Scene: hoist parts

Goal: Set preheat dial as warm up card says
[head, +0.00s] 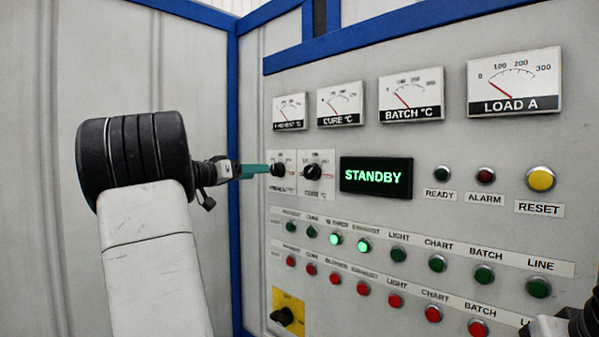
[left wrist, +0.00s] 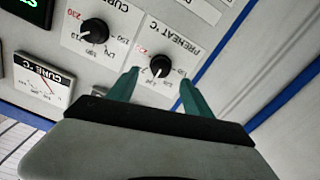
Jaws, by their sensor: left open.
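The preheat dial (head: 278,170) is a small black knob on a white plate at the panel's left. In the left wrist view the dial (left wrist: 160,66) appears upside down with its PREHEAT °C label; a white pointer mark shows, but the scale numbers are too small to read surely. My left gripper (head: 262,170) has teal fingers and reaches the dial from the left. In the left wrist view the open fingers (left wrist: 158,86) stand on either side of the dial, with gaps visible; I cannot tell their depth. No warm up card can be made out.
The cure dial (head: 312,172) sits close to the right of the preheat dial. A green STANDBY display (head: 376,176), gauges above and rows of buttons below fill the panel. A blue frame post (head: 233,130) stands left of it. Part of my right arm shows at bottom right.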

